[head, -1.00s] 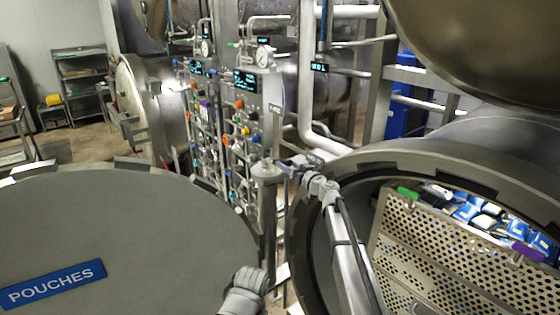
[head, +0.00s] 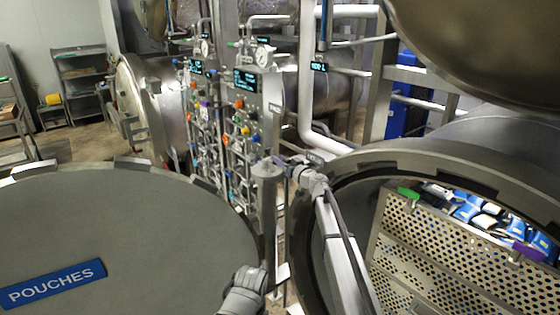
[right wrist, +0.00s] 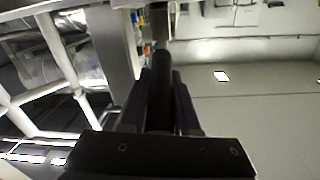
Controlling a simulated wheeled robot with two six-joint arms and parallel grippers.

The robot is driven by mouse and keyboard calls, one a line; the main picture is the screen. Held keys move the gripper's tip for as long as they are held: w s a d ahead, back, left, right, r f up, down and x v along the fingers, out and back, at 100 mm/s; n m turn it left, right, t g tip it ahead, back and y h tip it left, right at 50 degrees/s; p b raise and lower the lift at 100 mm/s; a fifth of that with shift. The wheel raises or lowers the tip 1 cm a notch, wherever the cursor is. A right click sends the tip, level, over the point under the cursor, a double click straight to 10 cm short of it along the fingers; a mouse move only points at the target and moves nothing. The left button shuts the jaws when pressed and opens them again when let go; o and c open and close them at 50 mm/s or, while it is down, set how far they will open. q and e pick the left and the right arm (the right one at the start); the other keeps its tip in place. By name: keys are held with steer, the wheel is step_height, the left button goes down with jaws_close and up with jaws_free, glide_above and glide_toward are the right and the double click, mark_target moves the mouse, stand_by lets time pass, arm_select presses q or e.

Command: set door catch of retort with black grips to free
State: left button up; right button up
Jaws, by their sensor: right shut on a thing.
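A dark, round grip (right wrist: 160,88) stands between the fingers of my right gripper (right wrist: 160,100) in the right wrist view, which are shut on it. It looks like the black grip of a door catch; the rest of the catch is hidden. In the head view my right gripper (head: 284,161) is small, beside a grey capped post (head: 267,172) at the edge of the open retort (head: 470,150). The grip cannot be made out there. The catch's setting cannot be read.
A large round door marked POUCHES (head: 130,235) fills the lower left. A perforated basket (head: 430,245) with blue and white packs sits inside the open retort. Valve panels with coloured knobs (head: 240,120) and a white pipe (head: 306,90) stand close behind my right gripper.

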jaws_close()
stand_by(0.8)
steer(key=shift+r+p, duration=0.25)
steer(key=shift+p, duration=0.15)
steer(key=r+g+p, duration=0.1)
steer(key=p, duration=0.2)
steer(key=w+g+h+p, duration=0.1)
steer(key=p, duration=0.2)
steer(key=a+r+g+h+p, duration=0.1)
steer(key=p, duration=0.2)
steer(key=shift+w+r, duration=0.3)
steer(key=shift+r, duration=0.05)
steer(key=shift+w+a+f+p, duration=0.1)
steer(key=shift+w+p, duration=0.05)
steer(key=shift+p, duration=0.45)
